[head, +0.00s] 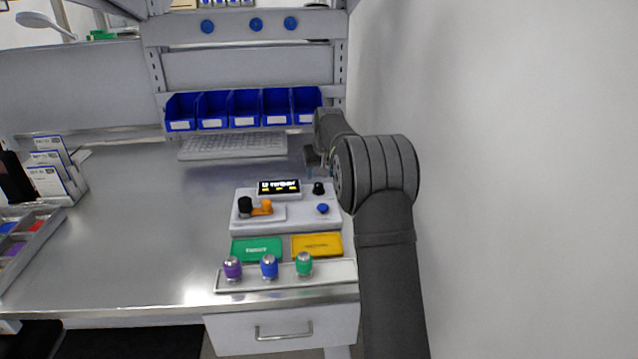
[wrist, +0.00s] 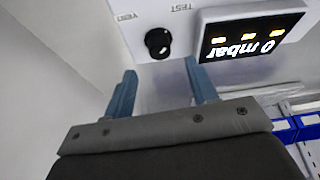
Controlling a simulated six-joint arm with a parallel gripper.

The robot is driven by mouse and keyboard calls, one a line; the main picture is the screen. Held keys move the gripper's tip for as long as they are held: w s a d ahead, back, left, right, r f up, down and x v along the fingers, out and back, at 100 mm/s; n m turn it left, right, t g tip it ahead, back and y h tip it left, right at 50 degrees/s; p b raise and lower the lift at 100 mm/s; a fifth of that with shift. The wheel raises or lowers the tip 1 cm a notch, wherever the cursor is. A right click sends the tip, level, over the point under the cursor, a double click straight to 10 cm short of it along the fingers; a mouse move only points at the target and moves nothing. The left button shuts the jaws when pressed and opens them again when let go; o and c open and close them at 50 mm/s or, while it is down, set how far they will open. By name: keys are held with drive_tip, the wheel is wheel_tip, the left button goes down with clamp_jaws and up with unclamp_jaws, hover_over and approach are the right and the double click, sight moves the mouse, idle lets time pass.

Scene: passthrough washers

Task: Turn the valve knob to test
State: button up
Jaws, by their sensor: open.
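The valve knob (head: 319,188) is a small black round knob at the back right of a white test device (head: 293,217). In the wrist view the knob (wrist: 158,43) sits beside the printed words TEST and VENT, upside down there. A pale mark on the knob is too small to read surely. My gripper (wrist: 160,80) is open, with its two blue-grey fingers apart and nothing between them. The knob lies just beyond the fingertips, roughly in line with the gap. In the head view my gripper (head: 312,170) is behind the knob, partly hidden by my arm.
The device has a display (head: 279,187) that reads 0 mbar in the wrist view (wrist: 250,38), a blue button (head: 323,209) and a black and orange fitting (head: 255,206). Green (head: 257,250) and yellow (head: 316,245) pads lie in front. A wall (head: 500,180) is close on the right.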

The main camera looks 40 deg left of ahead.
sight(319, 184)
drive_tip(key=x, duration=0.5)
drive_tip(key=shift+a+f, duration=0.2)
drive_tip(key=shift+f, duration=0.1)
drive_tip(key=c, duration=1)
drive_tip(key=shift+o, duration=0.2)
drive_tip(key=shift+m, duration=0.8)
drive_tip(key=shift+t, duration=0.3)
drive_tip(key=o, duration=1)
drive_tip(key=shift+c, duration=0.2)
drive_tip(key=v, duration=1.7)
drive_tip(key=shift+r, duration=0.3)
